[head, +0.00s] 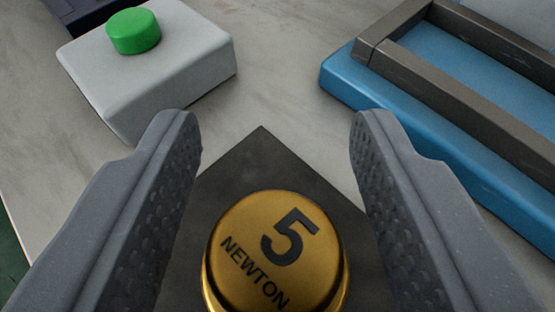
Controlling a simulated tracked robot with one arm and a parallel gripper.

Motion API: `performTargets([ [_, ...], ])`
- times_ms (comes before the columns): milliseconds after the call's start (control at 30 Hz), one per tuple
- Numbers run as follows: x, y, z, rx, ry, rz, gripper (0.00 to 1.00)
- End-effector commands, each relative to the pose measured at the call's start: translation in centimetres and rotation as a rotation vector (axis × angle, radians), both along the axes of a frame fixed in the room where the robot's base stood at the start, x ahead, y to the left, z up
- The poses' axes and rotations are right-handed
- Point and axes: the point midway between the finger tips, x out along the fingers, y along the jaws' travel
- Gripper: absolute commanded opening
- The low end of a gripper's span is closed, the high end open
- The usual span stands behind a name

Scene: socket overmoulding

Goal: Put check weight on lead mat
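The check weight (275,251) is a gold cylinder marked "5 NEWTON" on its top. It appears at the bottom centre, upright over the dark grey lead mat (262,158). Its lower part is cut off by the frame edge, so its contact with the mat is hidden. The mat shows as a flat dark square with a corner pointing away. My gripper (275,130) is open, with one finger on each side of the weight. Gaps show between the fingers and the weight, and neither finger visibly touches it.
A white box with a green button (134,31) stands at the upper left. A blue tray or fixture with a grey-brown frame (345,82) lies at the right. The pale tabletop (270,75) is clear between them. The table's edge shows at the far left.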

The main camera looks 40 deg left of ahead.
Motion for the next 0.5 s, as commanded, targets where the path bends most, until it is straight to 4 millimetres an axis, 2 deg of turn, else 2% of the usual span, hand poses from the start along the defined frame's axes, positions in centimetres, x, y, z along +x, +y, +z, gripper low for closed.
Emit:
performTargets([
  [267, -0.6, -0.6, 0.7, 0.0, 0.0, -0.001, 0.45],
  [500, -3.6, -3.3, 2.6, 0.001, 0.001, -0.003, 0.45],
])
